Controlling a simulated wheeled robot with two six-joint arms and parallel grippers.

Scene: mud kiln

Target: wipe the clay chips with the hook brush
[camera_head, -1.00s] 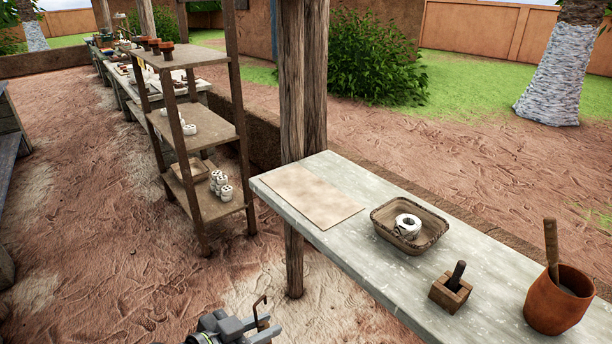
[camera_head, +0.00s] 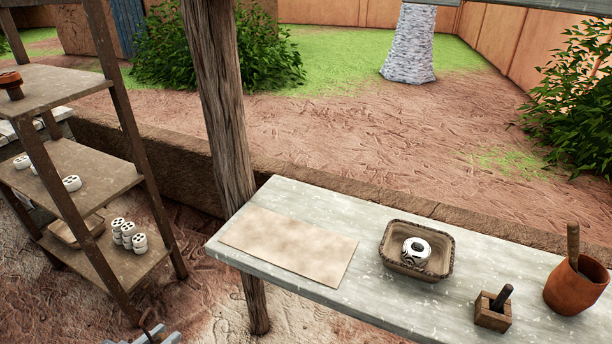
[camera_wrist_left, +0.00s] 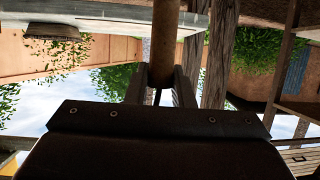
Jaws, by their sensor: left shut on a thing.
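My left gripper (camera_head: 160,340) shows only in part at the bottom left edge of the head view. In the left wrist view it (camera_wrist_left: 162,85) is shut on a brown round handle (camera_wrist_left: 164,40), which I take to be the hook brush. The brush's bristles are not visible. The gripper is in front of the table, apart from it. I cannot make out clay chips; a plain tan board (camera_head: 290,246) lies on the table's left end. My right gripper is out of view.
The grey table (camera_head: 385,312) holds a basket (camera_head: 448,262) with a white ring-shaped piece (camera_head: 416,252), a wooden block (camera_head: 492,316) with a dark handle, and a terracotta pot (camera_head: 577,288). A wooden post (camera_head: 222,120) and a shelf (camera_head: 82,172) stand at left.

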